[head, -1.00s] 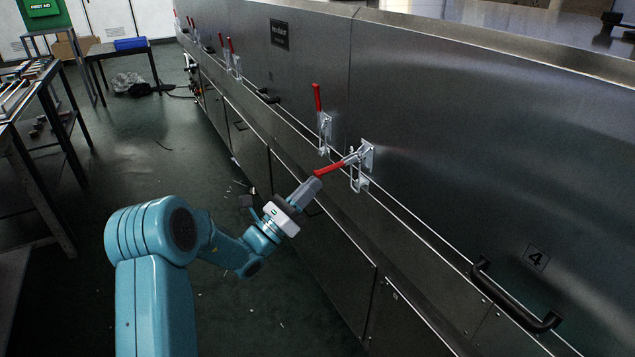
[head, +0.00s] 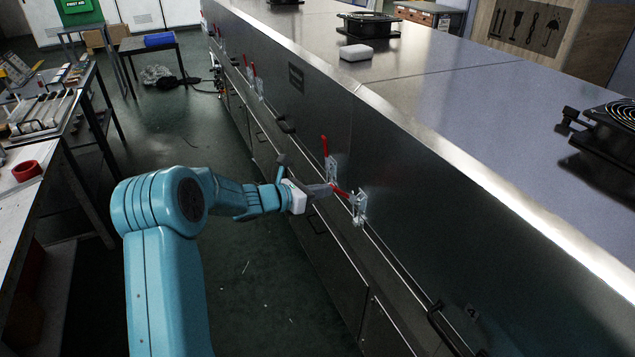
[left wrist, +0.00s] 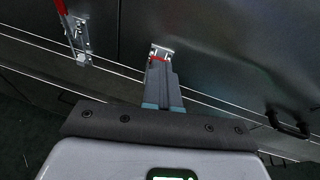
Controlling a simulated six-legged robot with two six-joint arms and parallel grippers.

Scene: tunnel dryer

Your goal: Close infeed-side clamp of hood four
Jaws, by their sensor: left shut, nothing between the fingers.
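The clamp of hood four (head: 359,206) is a bright metal toggle clamp on the steel side of the dryer. Its red handle (head: 342,193) sticks out to the left toward my gripper and leans slightly up. My left gripper (head: 327,189) is shut and empty, with its tips at the handle; whether they touch it I cannot tell. In the left wrist view, the shut fingers (left wrist: 163,82) point at the clamp (left wrist: 161,52) and hide most of the handle; only a red strip shows. My right gripper is out of view.
A neighbouring clamp (head: 331,170) with its red handle upright stands close to the left. A black hood handle (head: 448,330) is at the lower right. Benches with tools (head: 45,115) line the left side. The floor aisle (head: 235,270) between is open.

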